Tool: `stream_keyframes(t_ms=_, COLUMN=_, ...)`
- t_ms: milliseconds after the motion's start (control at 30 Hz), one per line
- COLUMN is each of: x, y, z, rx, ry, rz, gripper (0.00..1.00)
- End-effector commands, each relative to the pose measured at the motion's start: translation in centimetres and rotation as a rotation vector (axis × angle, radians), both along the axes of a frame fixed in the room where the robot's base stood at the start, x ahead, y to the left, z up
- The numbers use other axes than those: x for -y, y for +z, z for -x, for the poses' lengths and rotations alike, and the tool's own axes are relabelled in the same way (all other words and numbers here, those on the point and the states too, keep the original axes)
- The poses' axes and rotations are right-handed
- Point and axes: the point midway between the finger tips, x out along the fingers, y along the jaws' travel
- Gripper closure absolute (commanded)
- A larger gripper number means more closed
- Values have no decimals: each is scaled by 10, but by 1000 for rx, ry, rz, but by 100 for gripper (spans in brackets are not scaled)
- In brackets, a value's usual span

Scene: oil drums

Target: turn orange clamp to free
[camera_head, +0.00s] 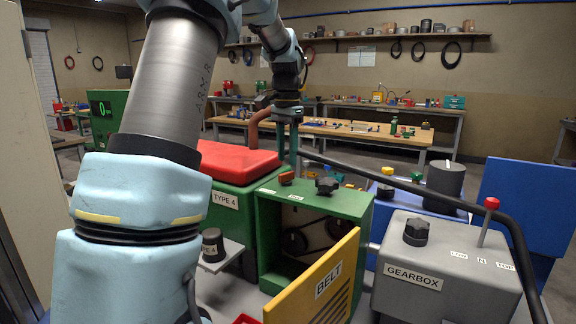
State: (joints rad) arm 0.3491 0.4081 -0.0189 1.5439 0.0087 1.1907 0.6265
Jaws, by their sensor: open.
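A small orange clamp (287,177) sits on top of the green box, near its back left, next to a black knob. Two small white labels lie on the green lid by it; their text is too small to read. My gripper (288,155) hangs pointing down above the clamp, with its teal fingers apart and nothing seen between them. The fingertips look close over the clamp, but I cannot tell the exact gap or whether they touch it.
A black knob (327,186) stands right of the clamp. The grey GEARBOX (425,268) with a red-topped lever (489,215) is at right. A red lid (235,162) is at left.

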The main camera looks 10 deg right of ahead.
Motion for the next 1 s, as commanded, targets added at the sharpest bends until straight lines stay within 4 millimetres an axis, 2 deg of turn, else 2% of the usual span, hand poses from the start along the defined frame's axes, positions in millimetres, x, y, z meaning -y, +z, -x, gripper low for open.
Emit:
stream_keyframes(t_ms=100, x=-1, y=-18, z=1, rx=-2, ry=1, rz=-2, gripper=55)
stream_keyframes(t_ms=300, x=0, y=-38, z=0, rx=-1, ry=1, rz=-1, gripper=55)
stream_keyframes(t_ms=633, x=0, y=-43, z=0, rx=1, ry=1, rz=0, gripper=55)
stream_keyframes(t_ms=1000, x=0, y=-42, z=0, rx=1, ry=1, rz=0, gripper=96)
